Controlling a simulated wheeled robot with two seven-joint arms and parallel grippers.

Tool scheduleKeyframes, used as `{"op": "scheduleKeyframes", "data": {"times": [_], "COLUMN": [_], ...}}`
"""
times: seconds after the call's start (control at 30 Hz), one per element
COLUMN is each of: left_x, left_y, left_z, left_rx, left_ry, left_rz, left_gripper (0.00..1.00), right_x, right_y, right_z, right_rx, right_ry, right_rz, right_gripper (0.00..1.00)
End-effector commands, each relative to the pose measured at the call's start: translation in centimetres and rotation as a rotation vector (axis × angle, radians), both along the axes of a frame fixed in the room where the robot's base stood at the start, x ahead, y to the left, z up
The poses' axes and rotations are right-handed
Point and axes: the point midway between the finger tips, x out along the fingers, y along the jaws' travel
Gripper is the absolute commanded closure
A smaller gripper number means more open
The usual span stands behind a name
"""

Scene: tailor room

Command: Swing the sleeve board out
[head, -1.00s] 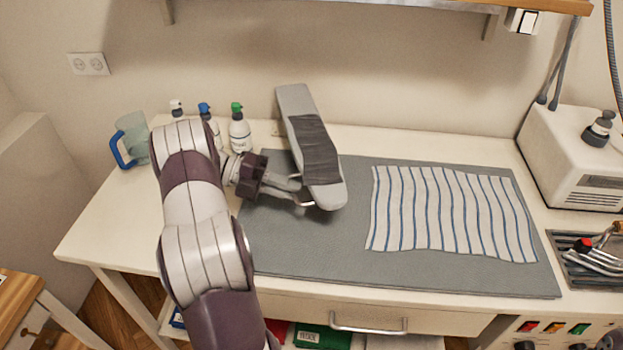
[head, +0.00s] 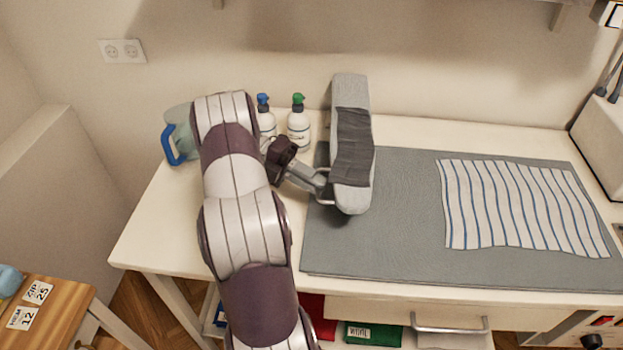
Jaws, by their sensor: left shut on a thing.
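The sleeve board (head: 351,186) is a long, narrow grey padded board with a darker grey band around its middle. It stands above the left part of the grey pressing mat (head: 400,255), its long side running from the back toward the front, almost straight. My left gripper (head: 322,184) is at the left side of its near end, shut on the metal handle (head: 325,202) there. The gripper's fingertips are partly hidden by the board. The board's support underneath is hidden. My right gripper is not in view.
A striped cloth (head: 522,205) lies flat on the mat's right side. Spray bottles (head: 299,128) and a blue-handled jug (head: 180,138) stand at the back left, close to my left arm. A white machine (head: 603,140) is at the right edge. Mat between board and cloth is clear.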

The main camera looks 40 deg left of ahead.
Motion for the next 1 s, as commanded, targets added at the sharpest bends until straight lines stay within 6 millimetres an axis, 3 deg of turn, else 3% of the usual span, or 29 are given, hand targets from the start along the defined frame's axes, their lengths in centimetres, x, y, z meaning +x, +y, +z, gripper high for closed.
{"op": "scheduleKeyframes", "data": {"times": [0.1, 0.2, 0.57, 0.67, 0.8, 0.9, 1.0], "left_x": [0.0, 0.0, -0.1, -0.4, -1.5, -2.4, -2.8], "left_y": [-0.1, -0.1, 0.4, 1.6, 4.8, 7.5, 8.8], "left_z": [-0.1, -0.1, 0.0, 0.3, 0.9, 2.9, 4.1], "left_rx": [-0.002, -0.002, 0.0, 0.001, 0.002, -0.002, -0.004], "left_ry": [0.002, 0.002, 0.0, -0.002, -0.002, 0.001, 0.003], "left_rz": [-0.002, -0.002, 0.0, 0.003, 0.002, 0.002, 0.0], "left_gripper": [1.0, 0.64, 0.64, 0.64, 0.64, 0.64, 0.64], "right_x": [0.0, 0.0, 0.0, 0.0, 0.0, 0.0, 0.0], "right_y": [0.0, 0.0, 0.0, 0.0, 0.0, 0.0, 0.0], "right_z": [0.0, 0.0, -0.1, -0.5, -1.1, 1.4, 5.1], "right_rx": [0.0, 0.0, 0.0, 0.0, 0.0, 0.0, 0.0], "right_ry": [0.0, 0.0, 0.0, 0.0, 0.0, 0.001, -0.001], "right_rz": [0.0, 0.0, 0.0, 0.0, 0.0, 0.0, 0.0], "right_gripper": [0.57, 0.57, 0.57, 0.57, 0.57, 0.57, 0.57]}}
